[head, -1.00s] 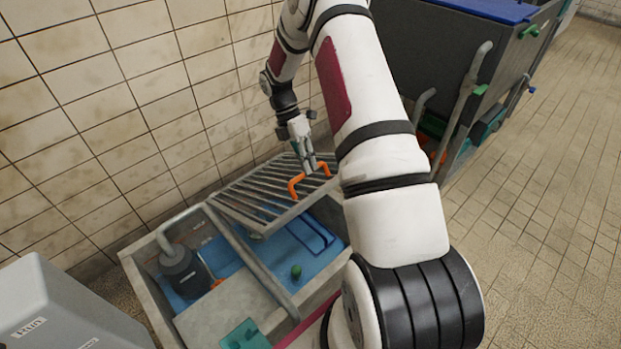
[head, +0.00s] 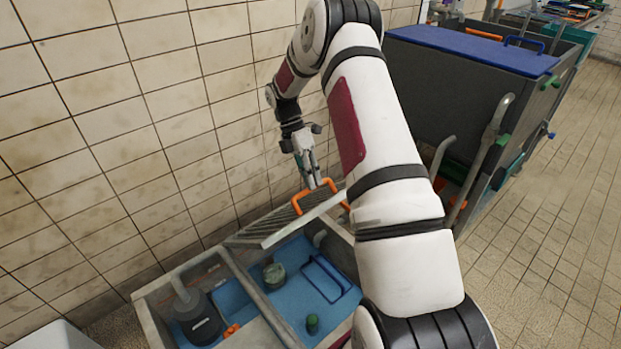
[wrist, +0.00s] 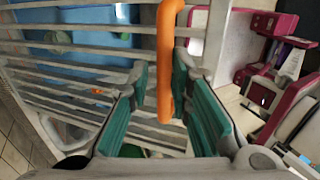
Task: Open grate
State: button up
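The grate (head: 285,226) is a grey slatted panel over the far part of a sunken pit. It is tilted up, its handle side raised towards my gripper. Its orange U-shaped handle (head: 313,190) stands on that raised side. My gripper (head: 318,184) is at the handle, pointing down. In the wrist view, the orange handle (wrist: 168,62) passes between my two green-padded fingers (wrist: 166,92). The fingers are spread, with a visible gap on the left of the bar and a narrower one on the right. Contact with the bar is hard to judge.
A tiled wall stands close behind. A dark tank with a blue lid (head: 470,48) stands right; open floor lies beyond it.

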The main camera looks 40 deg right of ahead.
jog(key=o, duration=0.3)
jog(key=shift+w+a+f, duration=0.3)
jog(key=shift+w+f, duration=0.25)
jog(key=shift+w, duration=0.1)
jog(key=shift+s+d+r, duration=0.1)
jog(key=shift+s, duration=0.05)
jog(key=v, duration=1.2)
jog(key=shift+s+r, duration=0.15)
jog(key=shift+d, duration=0.1)
